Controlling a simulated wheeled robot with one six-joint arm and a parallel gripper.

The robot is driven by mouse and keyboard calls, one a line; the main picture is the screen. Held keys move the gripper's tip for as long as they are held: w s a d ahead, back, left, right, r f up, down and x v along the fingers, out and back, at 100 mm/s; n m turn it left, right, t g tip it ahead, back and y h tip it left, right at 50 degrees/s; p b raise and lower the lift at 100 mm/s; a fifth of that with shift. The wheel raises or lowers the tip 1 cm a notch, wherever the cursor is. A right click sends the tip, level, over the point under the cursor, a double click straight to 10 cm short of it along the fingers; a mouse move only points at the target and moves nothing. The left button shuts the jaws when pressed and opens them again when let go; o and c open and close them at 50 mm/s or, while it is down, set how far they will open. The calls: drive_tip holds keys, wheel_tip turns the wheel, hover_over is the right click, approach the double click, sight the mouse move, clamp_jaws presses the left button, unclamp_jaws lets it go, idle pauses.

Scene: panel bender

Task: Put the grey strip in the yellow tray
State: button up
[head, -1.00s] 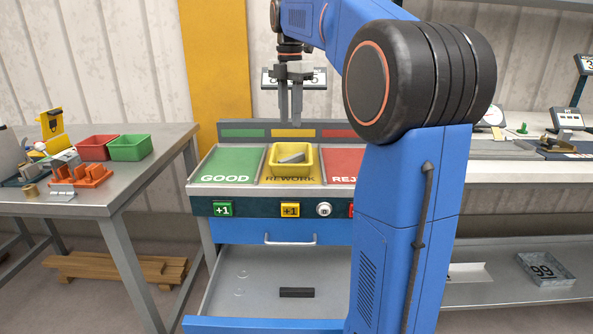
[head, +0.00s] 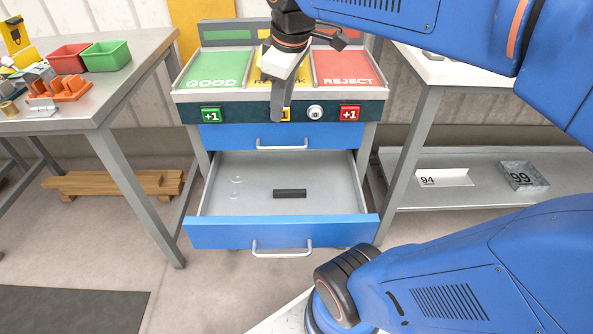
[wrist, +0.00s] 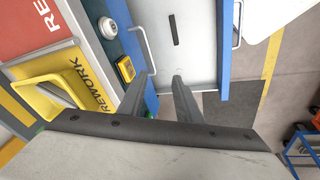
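The yellow tray (wrist: 40,80) is at the left of the wrist view, on the REWORK panel, with a light grey piece (wrist: 55,94) lying in it. In the head view my arm hides most of the tray. A dark strip (head: 290,193) lies on the floor of the open drawer (head: 330,172); it also shows in the wrist view (wrist: 174,29). My gripper (head: 277,119) points down in front of the sorting bench, above the drawer's rear. In the wrist view its fingers (wrist: 164,74) are apart with nothing between them.
The drawer's blue front (head: 285,233) sticks out over the floor. GOOD (head: 213,70) and REJECT (head: 345,68) panels flank REWORK. The left table holds red (head: 69,57) and green (head: 106,56) bins. Pieces marked 94 (head: 444,177) and 99 (head: 523,176) lie on the lower right shelf.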

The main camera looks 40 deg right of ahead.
drive_tip(key=s+a+f+m+t, duration=0.1)
drive_tip(key=s+a+f+m, duration=0.2)
drive_tip(key=s+f+m, duration=0.3)
drive_tip(key=s+f, duration=0.4)
drive_tip(key=f, duration=0.2)
drive_tip(key=shift+m+t, duration=0.3)
drive_tip(key=shift+m, duration=0.1)
idle(0.4)
